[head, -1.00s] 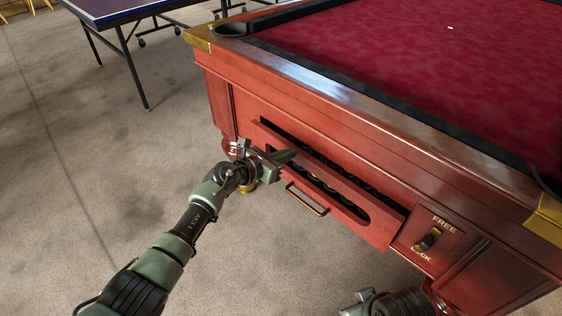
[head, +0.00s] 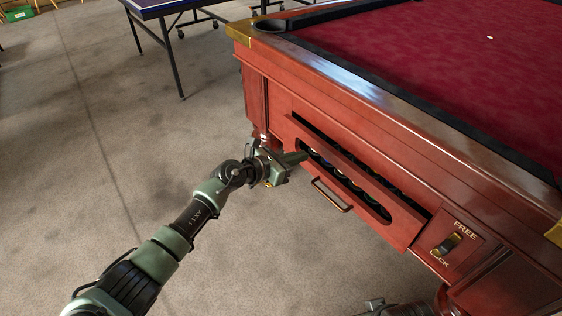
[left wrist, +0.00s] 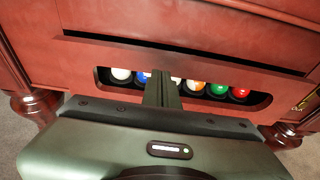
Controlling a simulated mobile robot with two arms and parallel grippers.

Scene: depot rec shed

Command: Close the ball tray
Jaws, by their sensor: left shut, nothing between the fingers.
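The ball tray (head: 400,228) is a red-brown wooden front in the side of the pool table, with a long slot and a brass-coloured handle (head: 332,195) below it. It stands out a little; a dark gap shows along its top. Several balls show through the slot, among them a white ball (left wrist: 121,74) and a green ball (left wrist: 218,90). My left gripper (head: 303,157) is shut and empty, its tip at the left part of the slot in the head view. The left wrist view shows the fingers (left wrist: 162,88) before the slot's middle; contact is unclear.
The pool table (head: 400,120) fills the right side. A FREE/LOCK switch (head: 447,244) is right of the tray. A table-tennis table (head: 150,8) stands at the back. The carpet on the left is clear. Only a sliver of my right arm shows at the bottom edge.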

